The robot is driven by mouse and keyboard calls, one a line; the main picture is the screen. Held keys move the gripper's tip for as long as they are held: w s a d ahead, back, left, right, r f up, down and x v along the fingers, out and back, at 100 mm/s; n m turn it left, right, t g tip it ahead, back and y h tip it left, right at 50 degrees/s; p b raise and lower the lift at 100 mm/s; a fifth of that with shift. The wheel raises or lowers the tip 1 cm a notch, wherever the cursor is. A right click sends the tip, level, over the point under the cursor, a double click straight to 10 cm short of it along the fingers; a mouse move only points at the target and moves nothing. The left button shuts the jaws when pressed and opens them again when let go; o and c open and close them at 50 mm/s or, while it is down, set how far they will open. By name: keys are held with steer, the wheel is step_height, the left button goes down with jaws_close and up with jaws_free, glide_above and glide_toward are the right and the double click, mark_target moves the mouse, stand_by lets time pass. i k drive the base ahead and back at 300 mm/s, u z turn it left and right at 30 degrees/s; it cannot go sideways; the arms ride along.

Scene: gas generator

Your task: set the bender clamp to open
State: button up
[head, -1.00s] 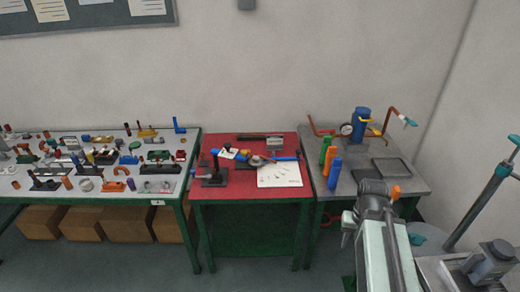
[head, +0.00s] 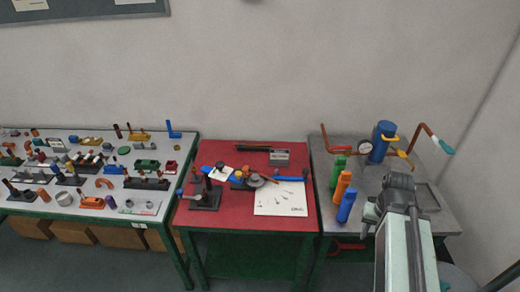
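The tube bender (head: 254,180) lies on the red table, with a dark round middle part and blue handles to its left and right. Its clamp is too small to make out, so I cannot tell whether it is open or shut. My arm rises at the lower right, and its grey end (head: 398,186) shows in front of the grey table, to the right of the bender and apart from it. I cannot make out the fingers of my gripper.
The red table (head: 240,152) also holds a white sheet (head: 280,198) and a black stand (head: 206,198). Green, orange and blue bottles (head: 346,206) stand on the grey table (head: 325,150) between my arm and the bender. A white table (head: 90,148) at left is crowded with small parts.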

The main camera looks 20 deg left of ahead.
mark_target(245, 170)
steer(key=u, duration=0.05)
steer(key=i, duration=0.8)
steer(key=u, duration=2.45)
